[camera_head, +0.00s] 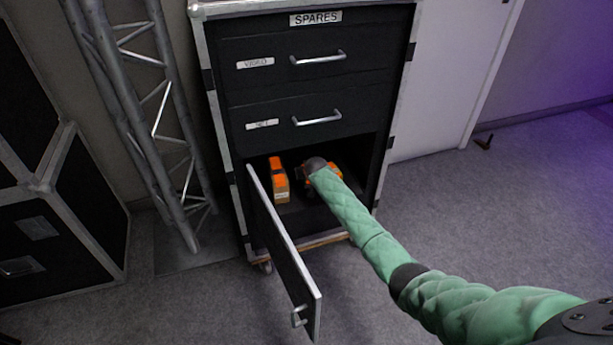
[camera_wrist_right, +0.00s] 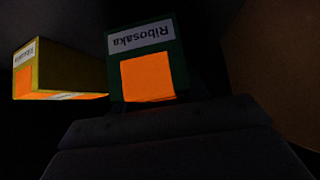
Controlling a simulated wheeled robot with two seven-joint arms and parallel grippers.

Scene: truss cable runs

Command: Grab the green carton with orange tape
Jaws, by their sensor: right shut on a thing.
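The green carton (camera_wrist_right: 147,40) is in the right wrist view, with a white "Ribosaka" label upside down and orange tape on its near face. My right gripper (camera_wrist_right: 165,118) shows as a dark shape against its near side and is shut on it. In the head view my right arm reaches into the cabinet's open lower compartment. There the gripper (camera_head: 318,168) hides most of the carton, and orange shows around it. A yellow-tan carton (camera_head: 280,183) with orange tape stands just to the left, apart from it; it also shows in the wrist view (camera_wrist_right: 60,72). My left gripper is out of view.
The black "SPARES" cabinet (camera_head: 225,95) has two shut drawers above the compartment. Its lower door (camera_head: 285,255) hangs open toward me, left of my arm. A metal truss (camera_head: 150,110) and black cases (camera_head: 60,220) stand at the left.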

